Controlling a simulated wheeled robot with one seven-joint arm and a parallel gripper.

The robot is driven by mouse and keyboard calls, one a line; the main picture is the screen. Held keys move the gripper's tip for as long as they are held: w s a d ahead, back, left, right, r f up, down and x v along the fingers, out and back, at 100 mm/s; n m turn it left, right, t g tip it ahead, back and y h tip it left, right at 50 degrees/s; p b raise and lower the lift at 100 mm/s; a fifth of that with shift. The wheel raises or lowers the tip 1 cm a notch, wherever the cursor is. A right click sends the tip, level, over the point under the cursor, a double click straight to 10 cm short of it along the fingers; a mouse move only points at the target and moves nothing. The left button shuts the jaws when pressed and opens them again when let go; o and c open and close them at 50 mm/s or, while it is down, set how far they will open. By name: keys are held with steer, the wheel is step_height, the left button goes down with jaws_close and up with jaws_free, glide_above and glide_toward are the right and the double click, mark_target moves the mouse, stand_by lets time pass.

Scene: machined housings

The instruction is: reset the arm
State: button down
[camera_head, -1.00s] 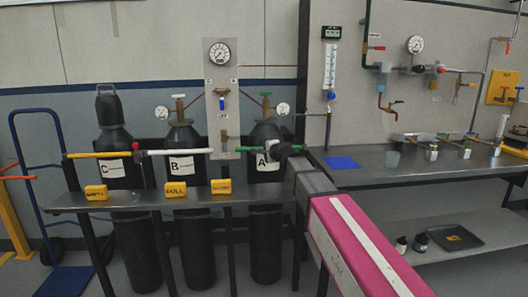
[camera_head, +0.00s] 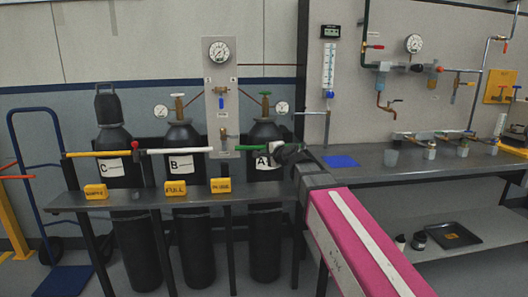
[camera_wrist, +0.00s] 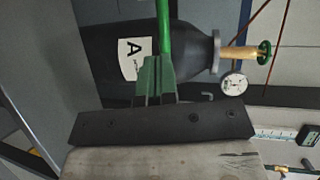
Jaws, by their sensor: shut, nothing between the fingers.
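My gripper (camera_head: 283,151) is at the end of my pink and grey arm, in front of the black cylinder marked A (camera_head: 265,172) in the head view. In the wrist view, my gripper's fingers (camera_wrist: 155,80) are together, with nothing seen held between them. A green bar (camera_wrist: 163,28) runs up the picture just beyond the fingertips. Whether they touch it I cannot tell. Cylinder A (camera_wrist: 160,58) lies behind it, its label visible.
Cylinders B (camera_head: 182,190) and C (camera_head: 116,195) stand to the left, behind a narrow shelf (camera_head: 140,199) with yellow tags. A gauge panel (camera_head: 219,100) rises between B and A. The right workbench (camera_head: 410,168) holds cups, valves and a blue mat (camera_head: 341,162).

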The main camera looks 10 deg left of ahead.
steer(key=s+d+f+n+g+h, duration=0.3)
steer(key=d+f, duration=0.5)
steer(key=f, duration=0.4)
steer(key=s+d+f+n+g+h, duration=0.35)
steer(key=d+f, duration=0.55)
steer(key=f, duration=0.3)
steer(key=s+d+f+n+g+h, duration=0.3)
steer(key=s+d+f+g+h, duration=0.1)
steer(key=s+d+f, duration=0.9)
steer(key=d+f+g, duration=0.1)
steer(key=d, duration=0.2)
steer(key=shift+d+f, duration=0.2)
steer(key=shift+f, duration=0.15)
